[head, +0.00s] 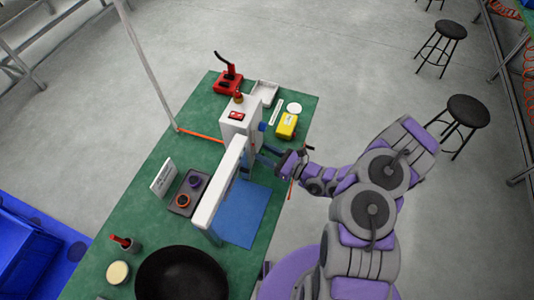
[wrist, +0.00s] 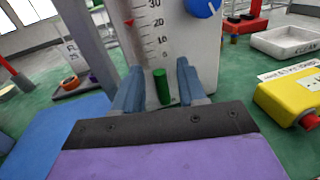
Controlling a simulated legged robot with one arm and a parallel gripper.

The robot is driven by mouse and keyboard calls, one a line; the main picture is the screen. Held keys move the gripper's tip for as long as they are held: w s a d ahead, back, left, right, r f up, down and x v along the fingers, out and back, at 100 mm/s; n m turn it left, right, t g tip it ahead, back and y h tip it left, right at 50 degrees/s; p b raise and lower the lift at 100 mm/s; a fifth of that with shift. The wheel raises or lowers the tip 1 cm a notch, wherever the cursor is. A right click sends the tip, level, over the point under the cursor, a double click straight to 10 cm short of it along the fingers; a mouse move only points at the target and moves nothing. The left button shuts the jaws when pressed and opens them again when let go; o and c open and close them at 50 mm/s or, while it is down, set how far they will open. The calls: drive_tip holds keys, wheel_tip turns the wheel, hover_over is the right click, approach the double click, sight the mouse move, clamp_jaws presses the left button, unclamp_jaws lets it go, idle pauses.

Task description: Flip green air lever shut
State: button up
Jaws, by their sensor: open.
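The green air lever (wrist: 161,87) is a short green cylinder standing upright low on the front of the white press column (wrist: 177,40), below a printed number scale. My gripper (wrist: 157,72) is open, with one blue finger on each side of the lever in the wrist view. I cannot tell whether either finger touches it. In the head view my gripper (head: 262,160) reaches to the right side of the white column (head: 238,125). The lever cannot be made out there.
A blue mat (head: 245,215) lies on the green table. A yellow box (wrist: 290,97) with a red button stands right of the column, near a white tray (wrist: 285,43). A blue knob (wrist: 202,7) is above right of the lever. A black bowl (head: 182,275) stands at the front.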

clamp_jaws()
idle(0.3)
